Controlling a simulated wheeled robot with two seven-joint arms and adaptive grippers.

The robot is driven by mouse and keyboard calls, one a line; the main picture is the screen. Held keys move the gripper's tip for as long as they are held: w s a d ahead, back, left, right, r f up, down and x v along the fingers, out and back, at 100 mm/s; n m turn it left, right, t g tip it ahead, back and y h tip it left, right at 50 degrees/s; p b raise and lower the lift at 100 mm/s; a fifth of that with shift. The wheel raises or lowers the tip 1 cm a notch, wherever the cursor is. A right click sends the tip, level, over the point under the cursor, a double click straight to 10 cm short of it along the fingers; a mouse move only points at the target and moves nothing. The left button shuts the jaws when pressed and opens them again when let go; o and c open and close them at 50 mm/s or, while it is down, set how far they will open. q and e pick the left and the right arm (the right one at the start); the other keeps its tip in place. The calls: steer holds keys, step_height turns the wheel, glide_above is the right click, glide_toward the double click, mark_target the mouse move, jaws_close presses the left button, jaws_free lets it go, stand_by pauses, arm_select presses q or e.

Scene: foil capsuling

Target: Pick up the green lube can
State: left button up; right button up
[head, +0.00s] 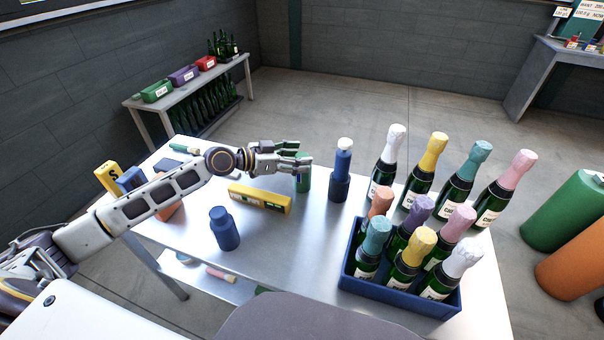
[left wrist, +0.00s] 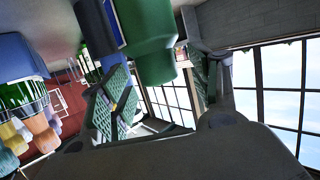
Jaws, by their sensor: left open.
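The green lube can (head: 304,182) stands upright near the far edge of the metal table, partly hidden by my left gripper (head: 292,160). The gripper is level with the upper part of the can, and its fingers reach across it. In the left wrist view the green can (left wrist: 152,45) is large, upside down in the picture, and lies between the directions of the two open fingers (left wrist: 165,88). I cannot tell whether either finger touches it. My right gripper is not in view.
A blue bottle with a white top (head: 341,172) stands just right of the can. A yellow level (head: 260,199) and a blue bottle (head: 224,229) are nearer. Foil-topped bottles and a blue crate (head: 395,296) fill the right. The table's front middle is clear.

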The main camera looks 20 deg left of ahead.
arm_select(q)
steer(key=shift+x, duration=0.9)
steer(key=shift+s, duration=0.1)
jaws_close()
